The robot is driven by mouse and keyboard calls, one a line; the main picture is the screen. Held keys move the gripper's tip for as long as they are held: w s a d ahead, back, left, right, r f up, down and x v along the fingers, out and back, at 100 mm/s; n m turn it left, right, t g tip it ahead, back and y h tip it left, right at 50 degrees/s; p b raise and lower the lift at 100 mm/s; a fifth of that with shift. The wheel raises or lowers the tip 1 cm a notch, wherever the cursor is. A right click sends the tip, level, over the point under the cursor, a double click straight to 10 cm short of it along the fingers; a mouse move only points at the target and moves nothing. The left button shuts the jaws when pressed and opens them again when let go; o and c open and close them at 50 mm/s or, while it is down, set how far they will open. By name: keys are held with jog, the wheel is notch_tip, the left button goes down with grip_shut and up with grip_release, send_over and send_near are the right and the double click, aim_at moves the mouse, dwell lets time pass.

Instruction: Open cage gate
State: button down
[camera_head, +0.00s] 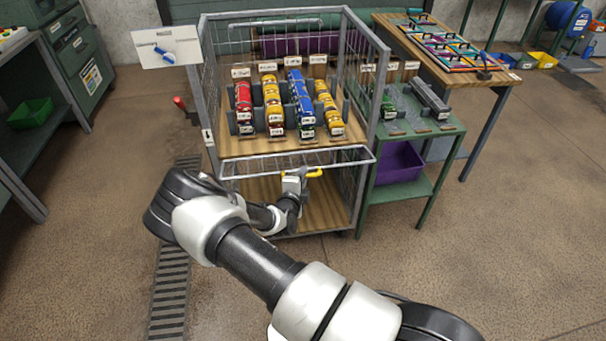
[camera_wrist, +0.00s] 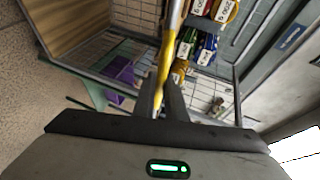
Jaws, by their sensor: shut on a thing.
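The cage (camera_head: 205,95) is a grey wire-mesh frame with a wooden shelf and a lower wooden deck. Its gate (camera_head: 250,165) shows as a narrow grey mesh frame across the front, at about shelf height, with the upper front of the cage uncovered. A yellow handle (camera_head: 315,173) sits on the gate's front bar. My gripper (camera_head: 297,181) is at this handle and shut on it. In the wrist view my gripper's dark fingers (camera_wrist: 167,98) close around the yellow handle (camera_wrist: 165,62). The exact contact is partly hidden by the fingers.
Red, yellow and blue rolls (camera_head: 300,98) stand in holders on the cage shelf. A green side table (camera_head: 420,130) with a purple bin (camera_head: 397,163) stands close on the right. A red lever (camera_head: 180,103) juts out left of the cage. Floor in front is clear.

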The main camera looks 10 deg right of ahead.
jog(key=shift+w+r, duration=0.15)
jog(key=shift+r, duration=0.25)
jog(key=shift+a, duration=0.1)
jog(key=c, duration=1.8)
grip_release()
jog(key=shift+r, duration=0.1)
jog(key=p+v, duration=0.1)
jog(key=v, duration=1.6)
jog(key=shift+p, duration=0.35)
